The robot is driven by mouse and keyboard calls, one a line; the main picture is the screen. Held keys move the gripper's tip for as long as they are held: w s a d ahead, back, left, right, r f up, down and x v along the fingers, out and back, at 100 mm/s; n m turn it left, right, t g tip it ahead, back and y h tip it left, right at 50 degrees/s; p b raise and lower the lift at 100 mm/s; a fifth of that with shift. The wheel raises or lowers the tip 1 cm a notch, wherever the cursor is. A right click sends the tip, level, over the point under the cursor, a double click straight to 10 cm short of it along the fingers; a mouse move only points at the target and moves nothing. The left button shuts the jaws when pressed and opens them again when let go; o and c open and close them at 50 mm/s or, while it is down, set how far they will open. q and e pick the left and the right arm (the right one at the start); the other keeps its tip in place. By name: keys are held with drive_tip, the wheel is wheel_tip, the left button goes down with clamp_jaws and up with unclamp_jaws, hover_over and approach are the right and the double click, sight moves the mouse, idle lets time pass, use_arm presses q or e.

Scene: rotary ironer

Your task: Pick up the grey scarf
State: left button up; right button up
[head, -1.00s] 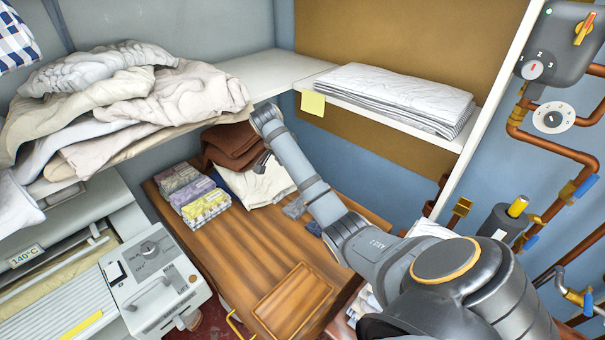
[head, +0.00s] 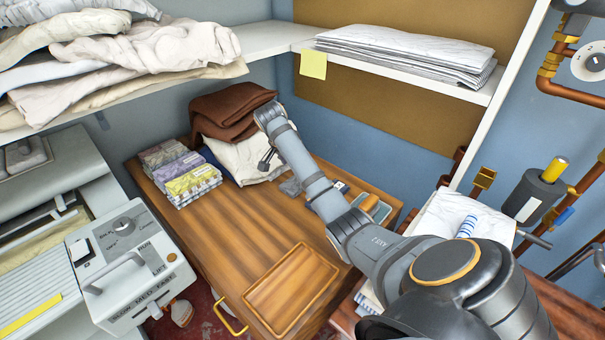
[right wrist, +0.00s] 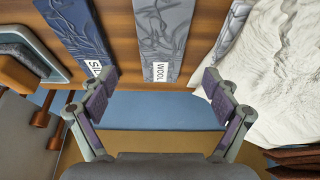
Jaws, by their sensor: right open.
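The grey scarf (right wrist: 168,35), a flat grey strip with a "WOOL" tag, lies on the wooden table top. In the right wrist view its tagged end is just beyond and between my fingertips. In the head view a piece of grey cloth (head: 291,187) shows beside my forearm, which hides part of that area. My right gripper (right wrist: 160,95) is open and empty, with one finger to each side of the tag. In the head view it (head: 268,160) hangs near the white cloth. My left gripper is not in view.
A dark blue strip (right wrist: 78,35) with a partly hidden tag lies left of the scarf, and white cloth (right wrist: 270,80) lies right. A shelf (head: 410,80) overhangs the back.

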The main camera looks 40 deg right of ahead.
drive_tip(key=shift+d+f, duration=0.2)
drive_tip(key=shift+f, duration=0.2)
drive_tip(key=x, duration=0.4)
drive_tip(key=shift+w+d+f+p, duration=0.1)
drive_tip(key=shift+f+p, duration=0.2)
drive_tip(key=shift+f, duration=0.1)
drive_tip(key=c, duration=1.2)
drive_tip(key=shift+c, duration=0.2)
drive_tip(key=shift+r, duration=0.15)
